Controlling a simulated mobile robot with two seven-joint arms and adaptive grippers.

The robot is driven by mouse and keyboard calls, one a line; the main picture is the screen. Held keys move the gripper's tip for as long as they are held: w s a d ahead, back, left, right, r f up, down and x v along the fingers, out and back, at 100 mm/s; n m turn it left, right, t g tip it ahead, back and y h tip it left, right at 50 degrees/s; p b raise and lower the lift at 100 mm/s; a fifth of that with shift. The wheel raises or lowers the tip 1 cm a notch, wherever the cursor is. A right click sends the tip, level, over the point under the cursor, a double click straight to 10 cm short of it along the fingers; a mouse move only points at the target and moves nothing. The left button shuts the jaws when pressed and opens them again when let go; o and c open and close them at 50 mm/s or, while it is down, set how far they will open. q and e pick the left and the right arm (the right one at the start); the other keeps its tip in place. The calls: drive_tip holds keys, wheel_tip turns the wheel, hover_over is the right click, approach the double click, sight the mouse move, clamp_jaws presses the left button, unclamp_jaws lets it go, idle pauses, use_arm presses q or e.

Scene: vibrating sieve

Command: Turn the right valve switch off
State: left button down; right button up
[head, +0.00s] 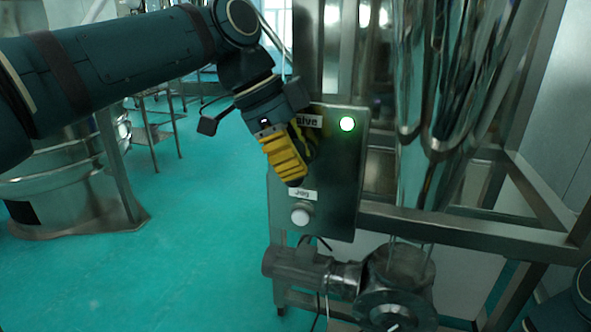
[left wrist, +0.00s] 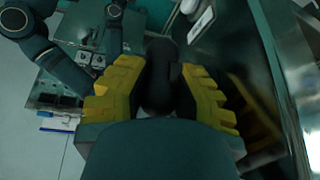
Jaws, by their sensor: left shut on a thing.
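The metal control panel (head: 343,180) stands at the centre of the head view. A partly covered label ending in "alve" (head: 312,121) is near its top, beside a lit green lamp (head: 348,124). My left gripper (head: 291,160), with yellow ribbed fingers, is at the panel just below that label and hides the switch there. In the left wrist view, a dark rounded knob (left wrist: 160,75) sits between the two fingers of the left gripper, which is shut on it. The knob's turn angle is not readable. My right gripper does not show.
Below the gripper are a "Jog" label (head: 303,195) and a white round button (head: 301,214). A metal frame (head: 470,228) and shiny vertical tube (head: 425,150) stand right of the panel.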

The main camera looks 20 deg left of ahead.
use_arm(q)
drive_tip(key=h+b, duration=0.5)
drive_tip(key=shift+a+f, duration=0.15)
drive_tip(key=shift+f, duration=0.2)
drive_tip(key=shift+r+h+b, duration=0.2)
drive_tip(key=shift+h+b, duration=0.7)
drive_tip(key=shift+b, duration=0.3)
drive_tip(key=shift+r, duration=0.1)
drive_tip(key=c, duration=1.1)
unclamp_jaws()
drive_tip(key=w+v, duration=0.1)
drive_tip(key=v, duration=1.1)
drive_tip(key=shift+s, duration=0.4)
